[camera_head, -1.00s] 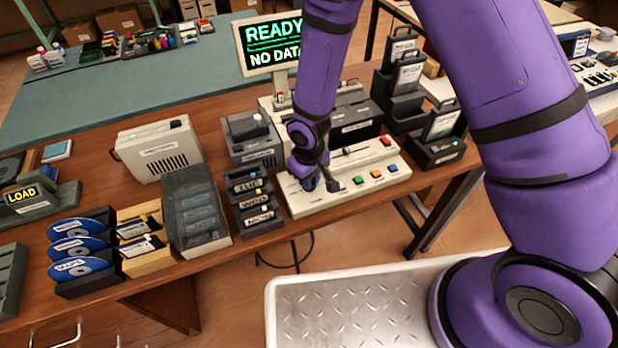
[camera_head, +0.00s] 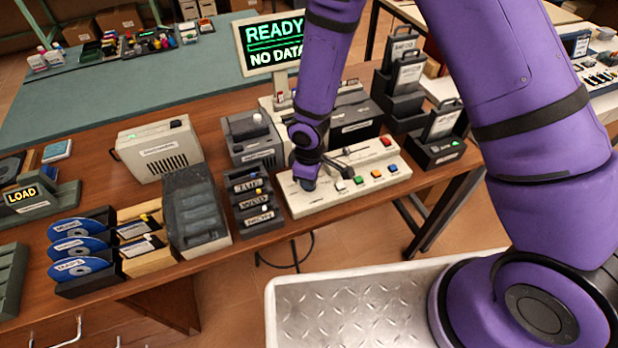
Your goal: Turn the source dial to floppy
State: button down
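The white control panel (camera_head: 310,204) lies at the front edge of the wooden table, with several coloured buttons and a slider along it. A dark blue round dial (camera_head: 308,184) shows in part at the panel's left end. My gripper (camera_head: 312,176) is over this dial, pointing down, with one dark finger reaching out to the right. The fingertips and most of the dial are hidden by the wrist, so I cannot tell whether the fingers touch or hold it. The dial's markings are too small to read. A screen (camera_head: 272,42) behind reads READY, NO DATA.
Dark cartridge holders (camera_head: 436,140) are on the right.

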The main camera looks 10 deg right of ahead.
jog(key=shift+n, duration=0.8)
jog(key=c, duration=1.1)
grip_release()
jog(key=shift+r, duration=0.1)
notch_tip(320, 180, up, 11)
jog(key=shift+f, duration=0.2)
